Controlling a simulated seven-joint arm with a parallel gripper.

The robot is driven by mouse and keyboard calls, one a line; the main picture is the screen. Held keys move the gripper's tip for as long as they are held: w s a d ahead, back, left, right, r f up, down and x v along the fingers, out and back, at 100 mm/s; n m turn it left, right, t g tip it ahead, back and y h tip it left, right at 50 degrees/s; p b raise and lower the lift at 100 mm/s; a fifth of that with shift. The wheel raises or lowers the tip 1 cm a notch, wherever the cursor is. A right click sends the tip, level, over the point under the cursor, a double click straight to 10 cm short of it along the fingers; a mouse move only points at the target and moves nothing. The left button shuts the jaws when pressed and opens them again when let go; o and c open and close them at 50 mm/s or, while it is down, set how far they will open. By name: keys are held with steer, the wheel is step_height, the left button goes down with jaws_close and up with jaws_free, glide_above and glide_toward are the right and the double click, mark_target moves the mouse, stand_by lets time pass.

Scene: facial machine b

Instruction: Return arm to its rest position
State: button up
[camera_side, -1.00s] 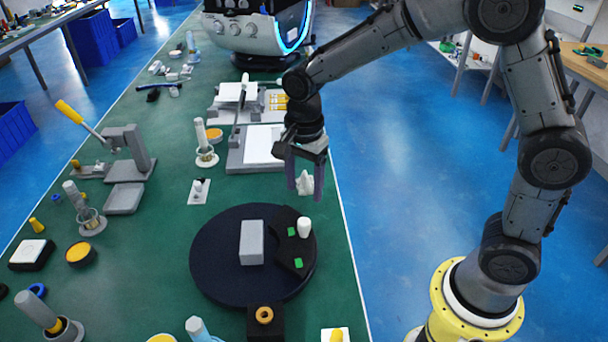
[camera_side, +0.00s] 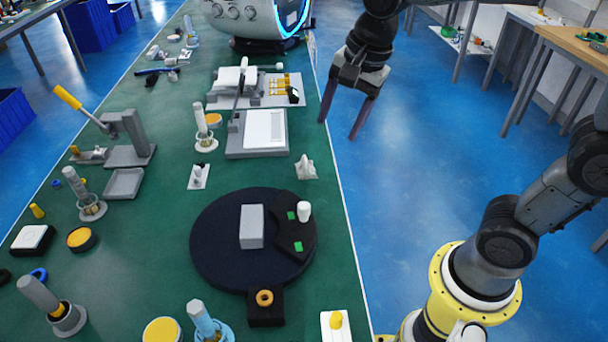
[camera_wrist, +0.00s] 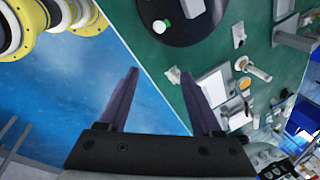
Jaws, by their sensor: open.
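My gripper (camera_side: 343,118) is open and empty in the side view. It hangs in the air past the right edge of the green table, over the blue floor. In the wrist view, the two purple-grey fingers of my gripper (camera_wrist: 160,98) stand wide apart with nothing between them but floor and table edge. A small white part (camera_side: 306,168) stands on the table near its right edge, apart from my gripper. It also shows near a fingertip in the wrist view (camera_wrist: 173,74).
A dark round turntable (camera_side: 215,245) with a grey block (camera_side: 252,226) sits at the table's right. A grey plate with a white pad (camera_side: 264,130) and a lever press (camera_side: 128,135) stand farther back. A large white machine (camera_side: 240,15) is at the far end.

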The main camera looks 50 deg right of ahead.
steer(key=s+d+f+n+t, duration=0.1)
steer(key=s+d+n+t, duration=0.1)
steer(key=s+n, duration=1.3)
steer(key=shift+s+d+f+n+t, duration=0.2)
steer(key=shift+s+d+n+t, duration=0.1)
steer(key=shift+d+n, duration=0.15)
stand_by(0.5)
